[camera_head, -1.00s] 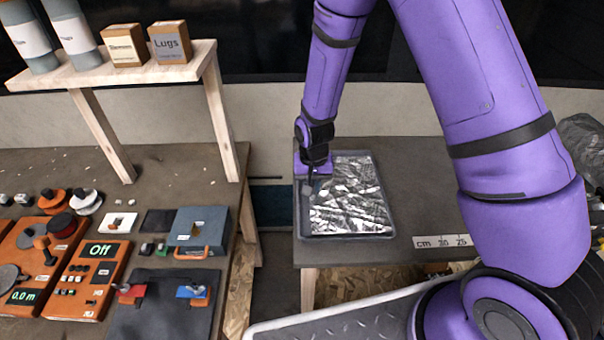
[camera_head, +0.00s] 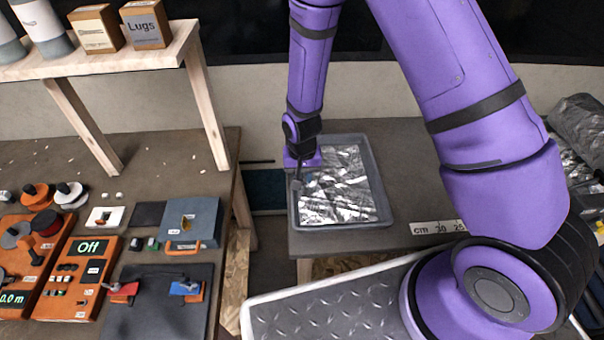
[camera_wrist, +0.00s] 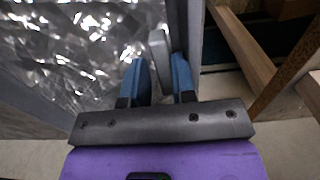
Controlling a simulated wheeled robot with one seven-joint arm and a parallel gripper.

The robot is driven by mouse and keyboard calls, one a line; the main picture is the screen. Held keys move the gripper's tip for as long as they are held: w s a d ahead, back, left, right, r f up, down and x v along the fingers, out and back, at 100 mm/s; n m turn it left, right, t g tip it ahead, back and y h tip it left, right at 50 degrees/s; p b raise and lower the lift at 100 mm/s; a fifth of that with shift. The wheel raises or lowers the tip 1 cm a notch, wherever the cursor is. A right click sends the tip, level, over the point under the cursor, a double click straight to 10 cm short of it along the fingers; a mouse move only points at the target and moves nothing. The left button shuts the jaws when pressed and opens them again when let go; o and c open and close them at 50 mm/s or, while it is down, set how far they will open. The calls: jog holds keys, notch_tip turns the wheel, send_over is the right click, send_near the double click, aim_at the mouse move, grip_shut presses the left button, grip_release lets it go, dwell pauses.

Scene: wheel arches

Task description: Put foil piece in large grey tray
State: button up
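The large grey tray (camera_head: 382,180) sits on the brown table right of the gap. The foil piece (camera_head: 345,190), a crumpled shiny silver sheet, lies inside it and covers most of its floor; it also fills the upper left of the wrist view (camera_wrist: 70,50). My gripper (camera_wrist: 158,72) is at the tray's left side, beside the foil's left edge. Its two blue fingers are apart, with a narrow light-grey thing (camera_wrist: 158,48) between them. I cannot tell what this is or whether the fingers clamp it. In the head view the fingertips are small and partly hidden.
A ruler strip (camera_head: 438,227) lies at the table's front edge. Grey crumpled bags (camera_head: 582,125) are at the far right. The left bench holds orange panels (camera_head: 85,270), a blue-grey box (camera_head: 190,222) and a wooden shelf (camera_head: 110,60). A gap separates bench and table.

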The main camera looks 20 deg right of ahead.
jog(key=s+d+r+t, duration=0.1)
jog(key=d+r, duration=0.1)
jog(key=r, duration=1)
jog(key=s+d+r, duration=0.1)
jog(key=d+r, duration=0.1)
jog(key=r, duration=1)
jog(key=s+d+r+t, duration=0.1)
jog(key=s+d+r, duration=0.3)
jog(key=s+r, duration=0.2)
jog(key=s+d+r+n+t, duration=0.1)
jog(key=s+d+r, duration=0.3)
jog(key=s+r, duration=0.3)
jog(key=s+d+r+n+t, duration=0.1)
jog(key=s+d+r+t, duration=0.1)
jog(key=s+r, duration=0.5)
jog(key=shift+s+d, duration=0.45)
jog(key=shift+d, duration=0.45)
